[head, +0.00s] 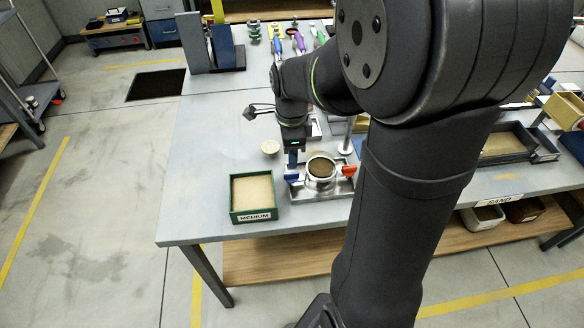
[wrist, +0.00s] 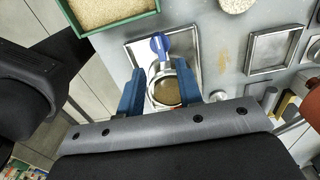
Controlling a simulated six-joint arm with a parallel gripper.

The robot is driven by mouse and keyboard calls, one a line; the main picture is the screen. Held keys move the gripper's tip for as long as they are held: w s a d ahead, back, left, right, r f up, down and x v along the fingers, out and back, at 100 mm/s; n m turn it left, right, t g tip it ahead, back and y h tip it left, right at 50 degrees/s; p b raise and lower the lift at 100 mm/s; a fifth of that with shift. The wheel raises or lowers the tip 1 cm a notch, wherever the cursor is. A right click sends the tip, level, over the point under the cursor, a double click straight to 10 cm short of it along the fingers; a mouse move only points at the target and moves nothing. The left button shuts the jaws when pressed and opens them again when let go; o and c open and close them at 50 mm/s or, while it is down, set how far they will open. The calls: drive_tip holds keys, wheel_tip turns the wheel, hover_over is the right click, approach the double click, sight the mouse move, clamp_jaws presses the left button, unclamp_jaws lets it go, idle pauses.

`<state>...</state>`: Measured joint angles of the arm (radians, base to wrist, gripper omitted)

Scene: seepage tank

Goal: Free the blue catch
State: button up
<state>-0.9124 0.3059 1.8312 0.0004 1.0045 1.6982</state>
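The blue catch (head: 291,177) is on the left side of a round metal cup (head: 320,184) that holds brown soil. In the wrist view the blue catch (wrist: 160,44) shows at the cup's rim, ahead of the fingertips. An orange catch (head: 349,171) is on the cup's right side. The cup stands in a shallow metal tray (head: 327,193). My gripper (head: 292,159) points down close above the blue catch. In the wrist view my gripper (wrist: 160,70) is open, with its blue fingers apart and nothing held; I cannot tell whether they touch anything.
A green box labelled MEDIUM (head: 253,214), full of sandy grain, stands to the left near the table's front edge. A round pale dish (head: 270,147) lies behind it. An empty metal tray (wrist: 273,50) shows in the wrist view.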

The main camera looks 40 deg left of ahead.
sight(291, 173)
wheel_tip(291, 173, down, 7)
drive_tip(key=shift+r, duration=0.15)
clamp_jaws()
